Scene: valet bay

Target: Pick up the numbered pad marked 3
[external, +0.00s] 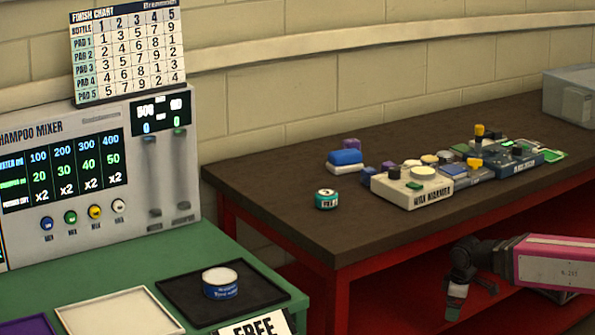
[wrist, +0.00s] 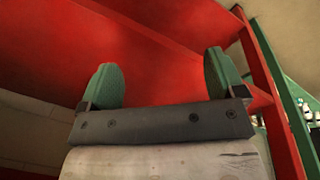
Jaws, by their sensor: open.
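I cannot make out a pad marked 3 in either view. Several small pads and blocks too small to read sit on and around the cream box labelled wax warmer (external: 412,192) and the blue-grey trays (external: 520,160) on the dark table. My gripper (external: 456,301) hangs in front of that table, below its top, at the lower right of the external view. In the wrist view my gripper (wrist: 162,82) is open, its two green-padded fingers wide apart with nothing between them. The wrist view faces red panels, with no pad to be seen.
The dark-topped table (external: 270,190) has a red frame and a red lower shelf. A teal can (external: 327,199) and a blue-and-white block (external: 346,158) stand on its left part. A green table (external: 215,260), shampoo mixer (external: 90,165) and finish chart (external: 127,50) are at left.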

